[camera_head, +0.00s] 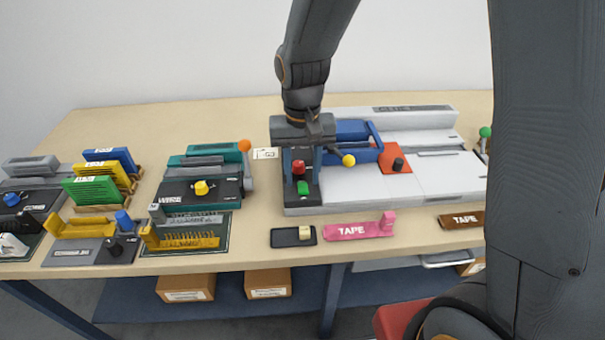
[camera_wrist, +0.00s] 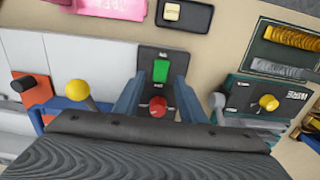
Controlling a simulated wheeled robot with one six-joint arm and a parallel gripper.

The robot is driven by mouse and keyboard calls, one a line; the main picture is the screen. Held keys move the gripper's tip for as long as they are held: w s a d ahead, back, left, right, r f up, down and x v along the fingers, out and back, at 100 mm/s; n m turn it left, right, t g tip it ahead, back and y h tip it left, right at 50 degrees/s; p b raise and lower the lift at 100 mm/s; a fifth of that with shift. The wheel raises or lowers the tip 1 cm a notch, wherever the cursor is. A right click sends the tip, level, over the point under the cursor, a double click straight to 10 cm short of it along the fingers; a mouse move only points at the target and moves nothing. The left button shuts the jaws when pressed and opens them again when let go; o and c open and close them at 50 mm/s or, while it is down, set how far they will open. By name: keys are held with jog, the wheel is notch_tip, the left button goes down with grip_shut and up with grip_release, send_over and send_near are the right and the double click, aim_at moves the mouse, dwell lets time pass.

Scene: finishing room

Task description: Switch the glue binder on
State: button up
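The glue binder is the long white machine (camera_head: 360,185) at the right middle of the table; its back block carries a dark label I can barely read. A dark control panel (camera_head: 302,196) at its left end bears a red round knob (camera_head: 299,167) and a green rectangular button (camera_head: 303,187). The wrist view shows the green button (camera_wrist: 160,70) beyond the red knob (camera_wrist: 158,106). My gripper (camera_wrist: 158,88) is open above the panel, its two blue fingers apart on either side of the knob, with nothing held. I cannot tell if the fingers touch the panel.
Right of the panel are a yellow-ball lever (camera_head: 348,160), a blue clamp (camera_head: 352,130) and an orange plate with a black knob (camera_head: 398,164). A teal machine (camera_head: 205,175) with an orange-ball lever stands left. In front lie a black switch box (camera_head: 285,238) and pink tape dispenser (camera_head: 358,230).

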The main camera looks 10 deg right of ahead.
jog(key=shift+f, duration=0.45)
jog(key=shift+c, duration=0.3)
grip_shut()
jog(key=shift+s+t+b, duration=0.25)
jog(key=shift+t+b, duration=0.05)
jog(key=shift+t, duration=0.5)
jog(key=shift+s+t+b, duration=0.15)
jog(key=shift+t+b, duration=0.55)
jog(key=shift+b, duration=0.4)
jog(key=shift+r, duration=0.1)
jog(key=shift+o, duration=0.3)
grip_release()
